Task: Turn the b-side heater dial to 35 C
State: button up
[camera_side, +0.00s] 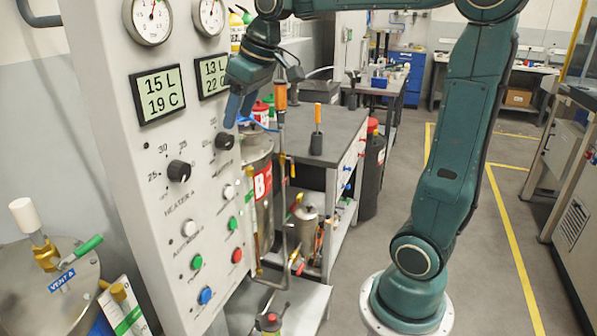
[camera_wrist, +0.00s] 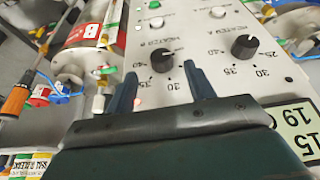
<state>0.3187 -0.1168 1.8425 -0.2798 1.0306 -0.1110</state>
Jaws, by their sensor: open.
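The b-side heater dial is a black knob (camera_wrist: 161,60) on the pale panel, with a printed scale around it. In the side view, this dial (camera_side: 224,141) is the right-hand one. My gripper (camera_wrist: 160,70) is open, its blue fingers spread to either side of the b-side dial in the wrist view. In the side view my gripper (camera_side: 239,112) is just above the dial; whether the fingers touch it I cannot tell. The pointer of this dial is too small to read. The b-side display (camera_side: 213,74) is partly hidden by my gripper and reads 13 L and about 22 C.
The heater A dial (camera_side: 179,171) sits left of the b-side dial, under a display (camera_side: 160,94) reading 15 L, 19 C. Several coloured buttons (camera_side: 205,295) lie below. A bench (camera_side: 335,140) with an orange-handled tool (camera_side: 317,130) stands right of the panel.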

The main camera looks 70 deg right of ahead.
jog(key=v, duration=0.8)
jog(key=s+a+f, duration=0.3)
jog(key=s+f, duration=0.4)
jog(key=s+a+f+t, duration=0.1)
jog(key=s+a+f, duration=0.3)
jog(key=s+f, duration=0.4)
jog(key=shift+s+a+m, duration=0.2)
jog(key=shift+m, duration=0.1)
dwell(0.3)
jog(key=shift+f, duration=0.1)
